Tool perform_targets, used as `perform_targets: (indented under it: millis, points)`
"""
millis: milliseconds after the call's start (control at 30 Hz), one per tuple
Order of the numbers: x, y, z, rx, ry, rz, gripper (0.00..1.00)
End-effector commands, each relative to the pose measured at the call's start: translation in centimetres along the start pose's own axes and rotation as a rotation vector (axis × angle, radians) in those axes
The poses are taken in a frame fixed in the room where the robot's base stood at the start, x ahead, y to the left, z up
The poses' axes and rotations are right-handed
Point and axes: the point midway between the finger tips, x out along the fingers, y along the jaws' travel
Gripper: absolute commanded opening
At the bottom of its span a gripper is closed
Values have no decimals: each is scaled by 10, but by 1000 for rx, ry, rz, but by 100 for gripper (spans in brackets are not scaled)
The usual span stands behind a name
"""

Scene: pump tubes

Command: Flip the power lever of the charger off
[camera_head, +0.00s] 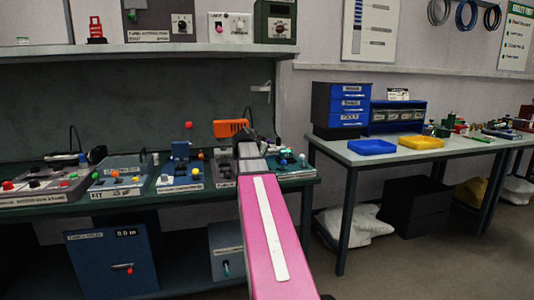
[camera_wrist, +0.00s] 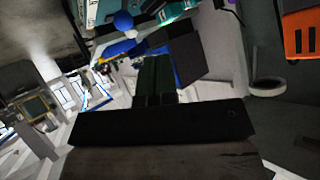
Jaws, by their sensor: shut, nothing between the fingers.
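My pink arm reaches forward over the bench, and my gripper (camera_head: 247,138) is a dark shape at its far end, above the bench devices. In the wrist view my gripper (camera_wrist: 154,82) shows its dark fingers together, with nothing held. I cannot tell for sure which device is the charger. A blue cabinet (camera_head: 88,262) under the bench has a red-tipped lever (camera_head: 122,267) on its front. A grey box (camera_head: 228,238) beside it has a teal-tipped lever (camera_head: 226,268), partly behind my arm.
Several small control boxes stand along the green bench (camera_head: 60,212). An orange device (camera_head: 230,127) is just left of my gripper; it shows large in the wrist view (camera_wrist: 298,30). A second table (camera_head: 385,154) at the right holds blue and yellow trays. Floor before it is clear.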

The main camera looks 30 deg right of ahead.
Motion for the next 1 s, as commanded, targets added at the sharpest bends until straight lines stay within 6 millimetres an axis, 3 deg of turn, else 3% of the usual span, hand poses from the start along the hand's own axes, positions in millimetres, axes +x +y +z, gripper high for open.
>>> perform_targets:
  millis: [100, 233, 833, 933, 1000]
  points:
    - [-17, 2, 3, -1, 0, -1, 0]
    - [-25, 3, 4, -1, 0, 0, 0]
    - [-27, 3, 5, -2, -2, 0, 0]
    - [-26, 3, 18, -25, -23, -1, 0]
    - [-26, 4, 40, -64, -57, -3, 0]
